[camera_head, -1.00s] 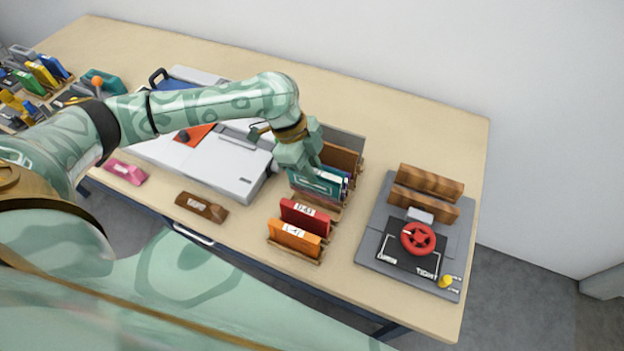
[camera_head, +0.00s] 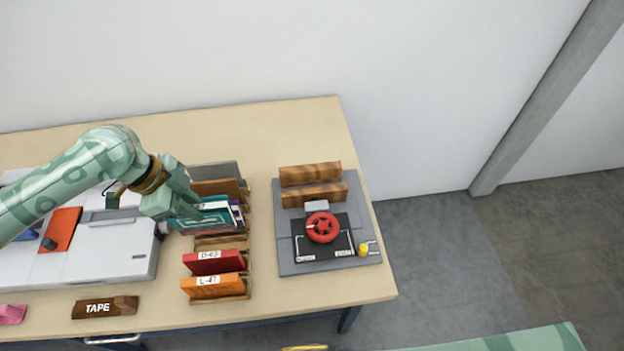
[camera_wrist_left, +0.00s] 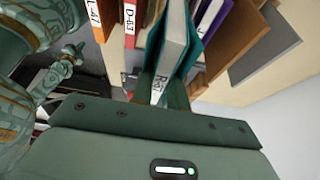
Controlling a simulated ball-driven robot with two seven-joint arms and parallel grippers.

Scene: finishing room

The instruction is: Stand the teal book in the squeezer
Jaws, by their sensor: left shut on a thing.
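The teal book (camera_head: 207,226) stands in the row of books on the rack, with other books close behind it. My left gripper (camera_head: 190,208) is at its left end, shut on it. In the left wrist view the teal book (camera_wrist_left: 193,48) runs up from between the fingers, its pale pages showing. The fingers partly hide it. The squeezer (camera_head: 287,252) is to the right of the rack, with two upright wooden boards (camera_head: 312,184) and a red handwheel (camera_head: 322,228). The gap between the boards looks empty. My right gripper is out of view.
A red book (camera_head: 214,262) and an orange book (camera_head: 213,287) stand in front of the teal one. A brown book (camera_head: 216,188) and a grey panel are behind. A white machine (camera_head: 110,262) and a TAPE block (camera_head: 105,307) lie left. Bare table (camera_head: 262,130) lies beyond.

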